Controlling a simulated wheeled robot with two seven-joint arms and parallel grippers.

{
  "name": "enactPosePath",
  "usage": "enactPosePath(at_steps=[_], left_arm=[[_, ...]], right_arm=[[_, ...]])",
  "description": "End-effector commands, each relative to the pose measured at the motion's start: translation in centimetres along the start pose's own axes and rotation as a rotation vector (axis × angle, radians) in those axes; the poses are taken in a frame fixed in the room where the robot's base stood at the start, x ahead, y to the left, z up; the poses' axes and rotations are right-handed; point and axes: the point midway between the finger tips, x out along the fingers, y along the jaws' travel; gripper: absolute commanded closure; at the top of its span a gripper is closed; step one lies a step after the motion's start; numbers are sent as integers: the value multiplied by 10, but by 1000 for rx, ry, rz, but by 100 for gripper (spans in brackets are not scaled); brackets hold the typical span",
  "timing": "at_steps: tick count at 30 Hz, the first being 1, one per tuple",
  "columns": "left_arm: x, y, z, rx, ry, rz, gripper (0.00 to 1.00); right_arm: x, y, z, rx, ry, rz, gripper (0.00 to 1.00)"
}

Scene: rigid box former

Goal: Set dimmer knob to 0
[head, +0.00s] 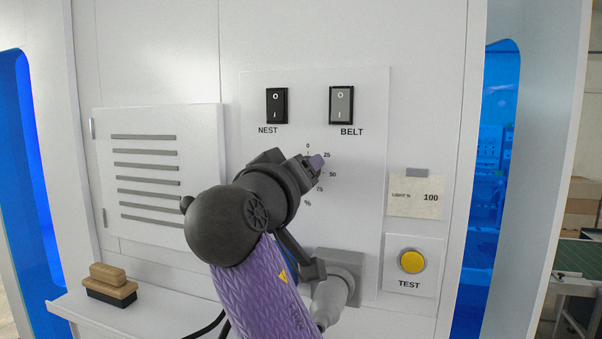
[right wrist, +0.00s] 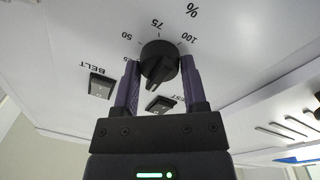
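The round black dimmer knob (right wrist: 160,62) is in the right wrist view, its raised grip slanting toward the lower left. My right gripper (right wrist: 160,72) has its two purple fingers apart, one on each side of the knob; whether they touch it is unclear. In the head view my right gripper (head: 311,164) is at the dial, and the wrist hides the knob. The dial marks 0, 25, 50 and 75 show around it. The light card (head: 416,196) reads 100. My left gripper is not in view.
Above the dial are the black NEST switch (head: 277,106) and grey BELT switch (head: 341,105). The yellow TEST button (head: 411,261) is at lower right. A slotted vent panel (head: 158,170) is at left. A wooden-backed brush (head: 109,285) stands on the white ledge (head: 100,312).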

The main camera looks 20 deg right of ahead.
Motion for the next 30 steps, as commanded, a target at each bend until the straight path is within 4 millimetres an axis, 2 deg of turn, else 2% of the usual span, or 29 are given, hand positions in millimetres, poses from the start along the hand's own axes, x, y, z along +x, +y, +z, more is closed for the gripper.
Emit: enactPosePath(at_steps=[1,4,5,11,13,18,24,30], left_arm=[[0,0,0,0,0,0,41],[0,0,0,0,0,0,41],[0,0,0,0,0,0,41],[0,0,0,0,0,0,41],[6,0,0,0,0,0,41],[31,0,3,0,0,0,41],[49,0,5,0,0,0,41],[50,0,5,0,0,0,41]], right_arm=[[0,0,0,0,1,0,34],[0,0,0,1,0,0,12],[0,0,0,1,0,0,11],[0,0,0,1,-1,0,11],[-7,-1,1,3,1,-1,11],[-48,-4,4,6,5,-3,11],[-90,-3,2,4,2,-2,11],[-100,0,0,1,0,0,11]])
